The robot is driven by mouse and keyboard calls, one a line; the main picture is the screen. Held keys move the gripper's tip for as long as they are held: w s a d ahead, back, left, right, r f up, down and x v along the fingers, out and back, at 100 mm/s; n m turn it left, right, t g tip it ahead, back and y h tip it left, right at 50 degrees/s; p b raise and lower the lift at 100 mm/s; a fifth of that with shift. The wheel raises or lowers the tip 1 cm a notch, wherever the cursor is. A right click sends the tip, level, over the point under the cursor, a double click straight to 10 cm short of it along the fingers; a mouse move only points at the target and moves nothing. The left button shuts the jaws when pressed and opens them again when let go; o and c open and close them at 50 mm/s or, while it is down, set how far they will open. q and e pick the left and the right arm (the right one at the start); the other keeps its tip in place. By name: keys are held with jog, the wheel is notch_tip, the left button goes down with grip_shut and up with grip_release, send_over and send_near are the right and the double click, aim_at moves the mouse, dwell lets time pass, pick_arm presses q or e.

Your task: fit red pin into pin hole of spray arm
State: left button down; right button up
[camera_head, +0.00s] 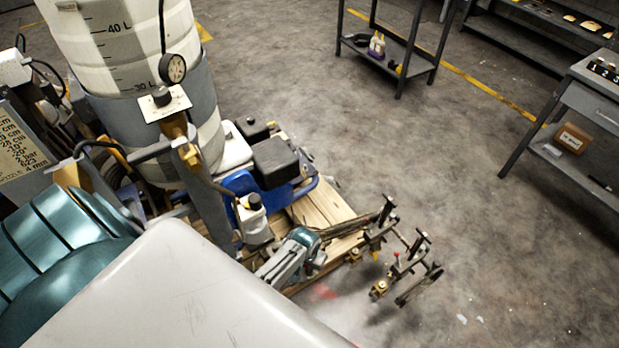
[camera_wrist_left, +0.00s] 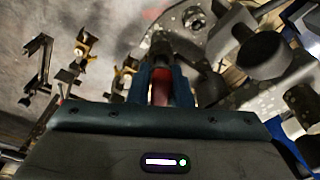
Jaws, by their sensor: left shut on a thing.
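In the left wrist view my left gripper (camera_wrist_left: 166,72) is shut on the red pin (camera_wrist_left: 161,90). Only part of the pin shows between the two dark fingers. The fingertips are close to a speckled grey metal bracket (camera_wrist_left: 187,22); I cannot tell whether the pin touches it or sits in a hole. In the head view the spray arm (camera_head: 372,238), with several nozzles and clamps, reaches out past the pallet at lower middle. Its nozzle parts also show at the left of the wrist view (camera_wrist_left: 82,47). The pin hole is not clearly visible. My right gripper is not in view.
A large white tank (camera_head: 115,60) with a pressure gauge (camera_head: 172,67) stands at upper left on a wooden pallet (camera_head: 325,205). A shelf cart (camera_head: 405,48) and a grey bench (camera_head: 590,95) stand further back. The concrete floor between is clear.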

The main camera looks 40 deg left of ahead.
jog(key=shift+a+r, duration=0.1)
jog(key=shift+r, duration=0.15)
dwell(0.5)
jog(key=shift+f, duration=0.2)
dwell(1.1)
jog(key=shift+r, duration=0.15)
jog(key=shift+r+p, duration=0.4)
jog(key=shift+p, duration=0.2)
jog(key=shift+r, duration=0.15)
dwell(2.2)
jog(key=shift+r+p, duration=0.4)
jog(key=shift+p, duration=0.15)
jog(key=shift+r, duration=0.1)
dwell(2.2)
